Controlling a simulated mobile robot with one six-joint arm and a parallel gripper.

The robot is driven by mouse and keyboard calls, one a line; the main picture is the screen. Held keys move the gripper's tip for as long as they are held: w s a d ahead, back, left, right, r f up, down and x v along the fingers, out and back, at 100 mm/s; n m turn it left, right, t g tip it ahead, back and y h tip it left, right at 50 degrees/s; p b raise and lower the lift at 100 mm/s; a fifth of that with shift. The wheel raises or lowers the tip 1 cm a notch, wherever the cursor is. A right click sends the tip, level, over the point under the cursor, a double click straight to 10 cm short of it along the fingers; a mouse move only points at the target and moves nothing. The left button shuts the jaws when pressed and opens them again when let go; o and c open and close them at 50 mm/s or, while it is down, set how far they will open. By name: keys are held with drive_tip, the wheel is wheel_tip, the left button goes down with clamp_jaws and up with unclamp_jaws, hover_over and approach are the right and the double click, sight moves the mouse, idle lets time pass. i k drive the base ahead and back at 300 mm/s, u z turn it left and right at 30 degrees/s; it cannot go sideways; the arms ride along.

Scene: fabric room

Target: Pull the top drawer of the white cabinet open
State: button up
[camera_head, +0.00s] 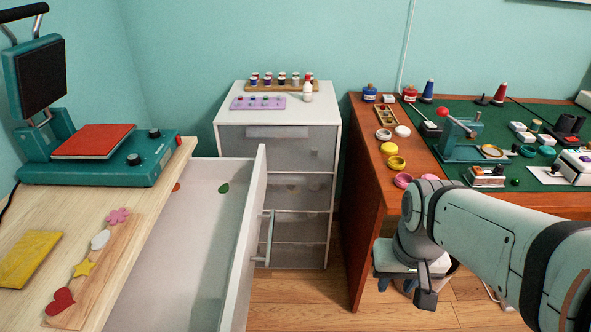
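A white cabinet (225,116) with several stacked grey, translucent drawer fronts stands in the middle at the back. Its top drawer (261,148) looks shut, with a pale label strip on its front. In front and to the left, a white drawer (195,255) stands far out from under the light wood worktop; its upright front panel carries a grey handle (266,238). My gripper (426,296) hangs low at the right, below my bent arm, apart from both the handle and the cabinet. Its fingers are too small and dark to read.
Bottles on a rack (282,87) and a purple tray (258,103) stand on the cabinet. A heat press (95,145) is on the worktop (150,185). A wooden desk (366,180) with a green mat stands right. Bare floor (300,308) lies between.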

sight(193, 271)
drive_tip(key=u, duration=0.05)
drive_tip(key=k, duration=0.8)
drive_tip(key=u, duration=0.6)
drive_tip(key=i, duration=0.5)
drive_tip(key=u, duration=0.05)
